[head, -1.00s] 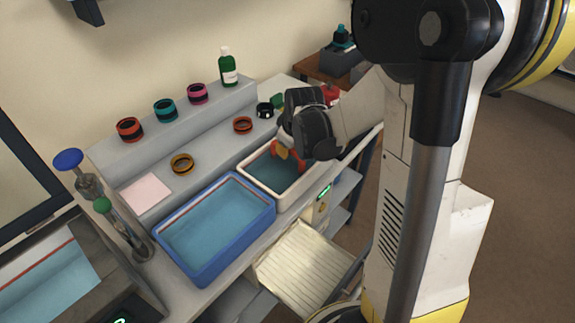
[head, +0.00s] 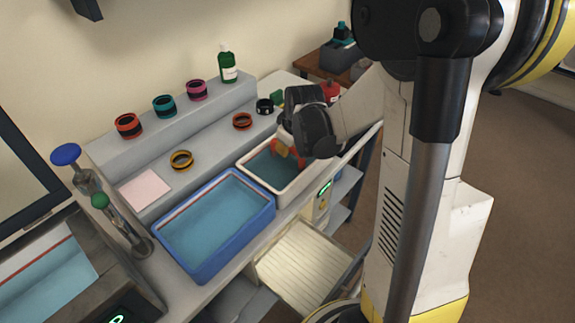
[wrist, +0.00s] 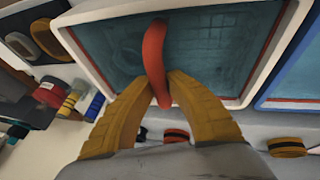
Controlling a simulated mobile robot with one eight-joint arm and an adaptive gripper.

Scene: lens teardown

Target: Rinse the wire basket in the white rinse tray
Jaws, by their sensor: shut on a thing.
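The white rinse tray (head: 281,195) holds blue-green water, at the back right end of the bench. Its pale rim (wrist: 82,52) also shows in the wrist view. My gripper (head: 284,150) is over the tray, shut on a red curved handle (wrist: 154,60), which I take to be the wire basket's. Its yellow fingers (wrist: 163,88) pinch the handle from both sides in the wrist view. The basket's body cannot be made out clearly; the water, my gripper and the tray wall hide it, so I cannot tell how deep it sits.
A larger blue tray (head: 214,226) of water stands right beside the white one. Lens rings, including an orange one (head: 242,121), and a green bottle (head: 228,67) stand on the steps behind. A ribbed pale drain board (head: 303,268) is in front, below the bench top.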

